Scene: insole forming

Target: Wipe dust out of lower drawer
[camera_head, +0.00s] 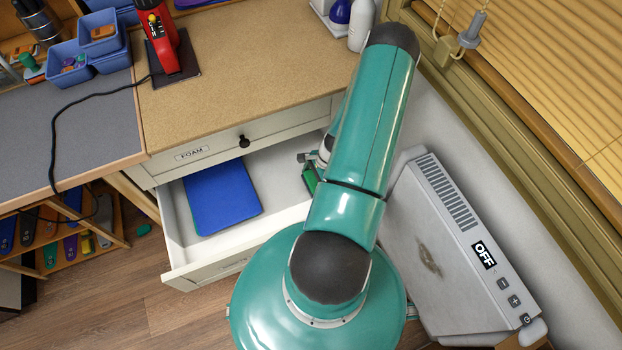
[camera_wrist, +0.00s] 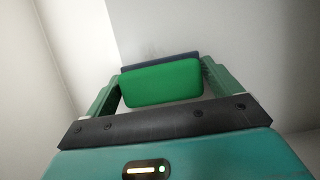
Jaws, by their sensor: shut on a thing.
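The lower drawer (camera_head: 275,183) is pulled open under the FOAM drawer, and its pale floor shows. Blue sheets (camera_head: 222,196) lie flat in its left part. My gripper (camera_wrist: 160,84) is inside the drawer's right part, shut on a green block with a dark blue layer (camera_wrist: 162,84), which looks like a sponge. In the head view, a bit of the gripper (camera_head: 309,176) shows beside my arm, which hides the drawer's right end. Faint grey specks, perhaps dust, show on the pale surface beyond the block in the wrist view. Whether the block touches that surface, I cannot tell.
The closed FOAM drawer (camera_head: 222,145) and the worktop (camera_head: 235,65) are above. A red tool (camera_head: 165,45) with a black cable stands on the worktop. A grey panel marked OFF (camera_head: 440,250) stands close on the right. Shelves with insoles (camera_head: 60,235) are at lower left.

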